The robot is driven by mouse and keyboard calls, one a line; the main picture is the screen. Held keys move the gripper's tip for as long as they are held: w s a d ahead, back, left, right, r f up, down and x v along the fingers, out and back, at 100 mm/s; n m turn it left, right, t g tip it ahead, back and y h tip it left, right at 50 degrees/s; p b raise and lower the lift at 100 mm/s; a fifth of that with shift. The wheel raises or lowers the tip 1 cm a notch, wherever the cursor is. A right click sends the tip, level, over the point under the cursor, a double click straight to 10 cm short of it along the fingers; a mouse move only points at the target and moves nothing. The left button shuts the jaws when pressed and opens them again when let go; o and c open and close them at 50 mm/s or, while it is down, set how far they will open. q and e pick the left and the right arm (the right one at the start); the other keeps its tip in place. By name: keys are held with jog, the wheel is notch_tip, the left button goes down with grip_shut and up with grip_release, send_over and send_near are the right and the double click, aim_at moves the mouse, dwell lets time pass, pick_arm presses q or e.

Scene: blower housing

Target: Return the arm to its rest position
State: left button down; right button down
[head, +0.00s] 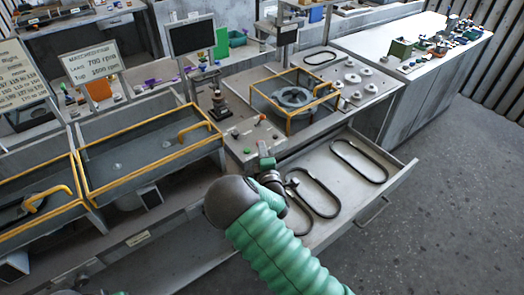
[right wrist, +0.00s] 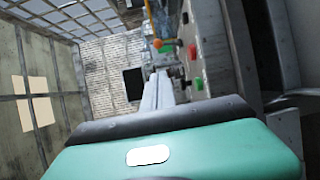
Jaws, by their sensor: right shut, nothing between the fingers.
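My right arm (head: 265,240), green and ribbed, reaches up from the bottom of the head view. My right gripper (head: 263,148) is at the front edge of the workbench, above the inner left end of the open drawer (head: 402,172). In the right wrist view its two pale fingers (right wrist: 160,90) are together with nothing between them. They point toward the control panel (right wrist: 190,45) with red and green buttons. The round grey blower housing (head: 292,97) sits inside a yellow-framed guard behind the gripper. My left gripper is not in view.
The drawer holds black oval rings (head: 360,160), partly hidden by my arm. A lever (head: 219,104) and a dark monitor (head: 192,36) stand behind the gripper. Grey floor (head: 440,235) is clear at the right.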

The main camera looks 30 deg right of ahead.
jog(key=s+a+f+m+g+y, duration=0.3)
jog(key=s+a+f+m+g, duration=0.15)
jog(key=s+m+g, duration=0.45)
jog(key=s+a+r+m+g+y, duration=0.1)
jog(key=s+a, duration=0.3)
jog(key=s, duration=0.6)
jog(key=s+a+r+m+g+y, duration=0.1)
jog(key=s+a+m+g, duration=0.3)
jog(key=s, duration=0.6)
jog(key=shift+s+a+r+m+y, duration=0.3)
jog(key=shift+y, duration=0.1)
jog(key=shift+s, duration=0.1)
